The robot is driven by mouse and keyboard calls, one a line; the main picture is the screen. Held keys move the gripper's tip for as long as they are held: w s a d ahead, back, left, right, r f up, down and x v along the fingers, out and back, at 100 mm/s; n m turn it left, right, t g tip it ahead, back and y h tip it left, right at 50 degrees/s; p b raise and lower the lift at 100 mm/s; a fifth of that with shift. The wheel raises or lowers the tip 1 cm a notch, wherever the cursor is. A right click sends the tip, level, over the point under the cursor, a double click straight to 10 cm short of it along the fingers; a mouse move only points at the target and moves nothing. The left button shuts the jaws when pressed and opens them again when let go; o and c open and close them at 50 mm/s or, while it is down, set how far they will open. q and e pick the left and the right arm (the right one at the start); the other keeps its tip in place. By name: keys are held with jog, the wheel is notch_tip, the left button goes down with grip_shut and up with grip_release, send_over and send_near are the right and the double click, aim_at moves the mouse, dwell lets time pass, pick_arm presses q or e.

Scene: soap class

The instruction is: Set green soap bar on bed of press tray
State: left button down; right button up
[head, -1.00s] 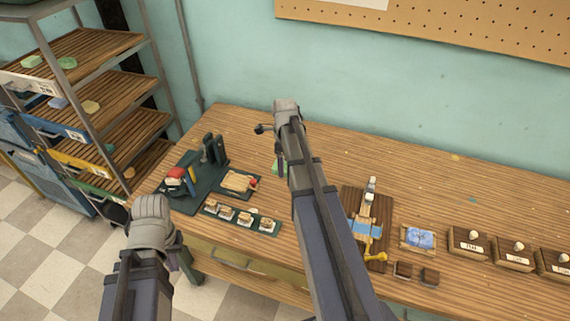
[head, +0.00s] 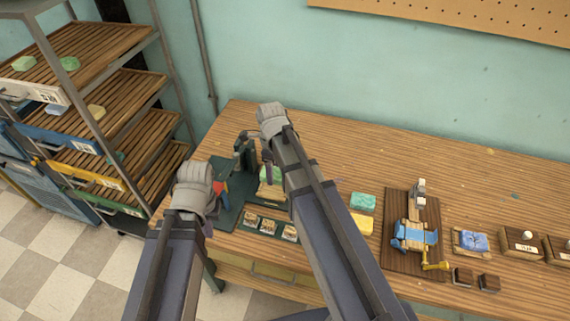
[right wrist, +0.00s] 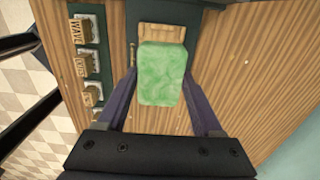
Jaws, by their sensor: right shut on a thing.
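My right gripper (right wrist: 162,78) is shut on the green soap bar (right wrist: 163,72), with one finger at each side of it. Beyond the bar in the right wrist view is the wooden bed (right wrist: 163,33) of the dark green press tray (right wrist: 146,9). The bar partly covers the bed; I cannot tell whether they touch.
Several labelled stamps (head: 269,226) sit in a green rack in front of the tray. A green bar (head: 363,201) and a yellow bar (head: 361,223) lie to the right. Further right are a wooden board (head: 398,263) with a blue-topped device and a blue bar (head: 473,242).

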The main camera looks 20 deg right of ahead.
aim_at(273, 190)
jog(key=shift+w+a, duration=0.1)
jog(key=shift+a, duration=0.05)
jog(key=shift+f, duration=0.15)
notch_tip(273, 190, down, 6)
jog(key=b, duration=0.6)
jog(key=shift+r, duration=0.25)
jog(key=shift+f+b, duration=0.5)
jog(key=shift+f, duration=0.05)
dwell(1.4)
jog(key=o, duration=1.5)
jog(key=shift+r, duration=0.1)
